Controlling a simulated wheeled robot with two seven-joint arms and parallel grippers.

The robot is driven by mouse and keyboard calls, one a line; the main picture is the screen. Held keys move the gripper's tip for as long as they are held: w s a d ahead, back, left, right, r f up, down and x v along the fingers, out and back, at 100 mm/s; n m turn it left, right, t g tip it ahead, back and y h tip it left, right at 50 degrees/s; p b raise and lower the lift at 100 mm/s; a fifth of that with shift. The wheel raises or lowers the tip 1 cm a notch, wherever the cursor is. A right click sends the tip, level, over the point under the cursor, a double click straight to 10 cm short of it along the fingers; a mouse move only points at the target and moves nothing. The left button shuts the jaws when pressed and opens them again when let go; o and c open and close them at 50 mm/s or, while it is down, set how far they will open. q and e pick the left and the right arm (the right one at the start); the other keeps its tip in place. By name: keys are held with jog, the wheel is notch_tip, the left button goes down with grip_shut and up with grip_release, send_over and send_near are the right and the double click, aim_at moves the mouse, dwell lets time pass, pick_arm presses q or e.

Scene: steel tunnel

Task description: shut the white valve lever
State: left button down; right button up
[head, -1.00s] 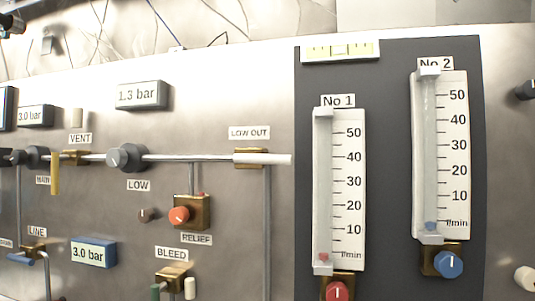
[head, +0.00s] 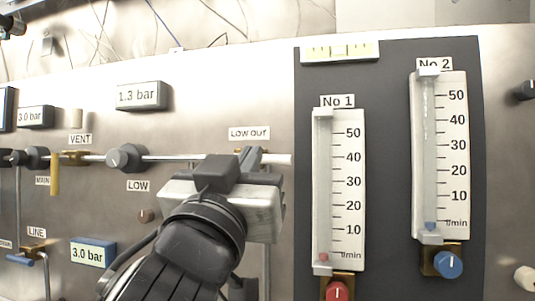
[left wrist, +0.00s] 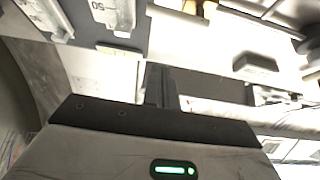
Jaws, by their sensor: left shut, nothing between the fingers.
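The white valve lever (head: 283,160) is at the LOW OUT label (head: 249,133) in the head view. It lies level, in line with the horizontal pipe, its end pointing right. My left gripper (head: 250,157) is shut and empty, its fingertips in front of the brass valve body and the lever's left part, hiding most of both. I cannot tell whether it touches the lever. In the left wrist view the closed fingers (left wrist: 161,85) point at the panel; the lever is not clear there. My right gripper is not in view.
To the right stand the No 1 flowmeter (head: 340,185) and No 2 flowmeter (head: 441,150). The LOW regulator knob (head: 125,157) and 1.3 bar display (head: 141,95) are to the left. The relief and bleed valves are hidden behind my left arm.

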pick_arm(q)
jog(key=shift+r, duration=0.15)
notch_tip(320, 180, up, 5)
jog(key=p, duration=0.4)
send_over(264, 159)
jog(key=s, duration=0.3)
jog(key=shift+w+d+f, duration=0.15)
jog(key=shift+w+f, duration=0.1)
jog(key=shift+f, duration=0.75)
jog(key=shift+w+d+f, duration=0.1)
jog(key=shift+w+f, duration=0.15)
jog(key=shift+f, duration=0.7)
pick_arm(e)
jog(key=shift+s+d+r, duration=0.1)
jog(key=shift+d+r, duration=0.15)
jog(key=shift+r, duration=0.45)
